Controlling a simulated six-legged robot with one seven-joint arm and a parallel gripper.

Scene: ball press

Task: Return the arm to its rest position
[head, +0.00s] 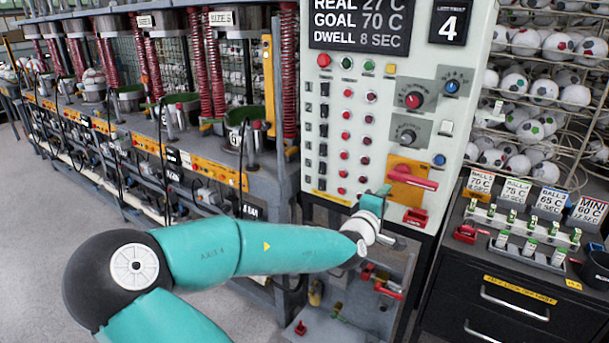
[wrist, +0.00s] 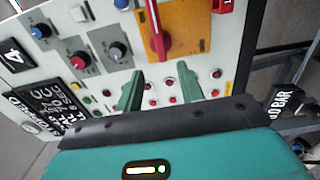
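My arm is teal and reaches across the head view from the lower left toward the control panel (head: 360,150). My gripper (head: 380,193) is in front of the panel's lower part, left of the red rotary handle (head: 412,179) on its orange plate. In the wrist view the green fingers of my gripper (wrist: 160,72) stand apart with nothing between them. The panel appears upside down there, with the red handle (wrist: 154,30) beyond the fingertips. I cannot tell the exact gap between fingers and panel.
A black display (head: 360,25) reads REAL 27 C, GOAL 70 C, DWELL 8 SEC. A press bench (head: 275,185) with red springs stands left. A dark drawer cabinet (head: 480,322) with labelled cards stands right, below racks of balls (head: 545,90). Open floor (head: 40,215) lies at left.

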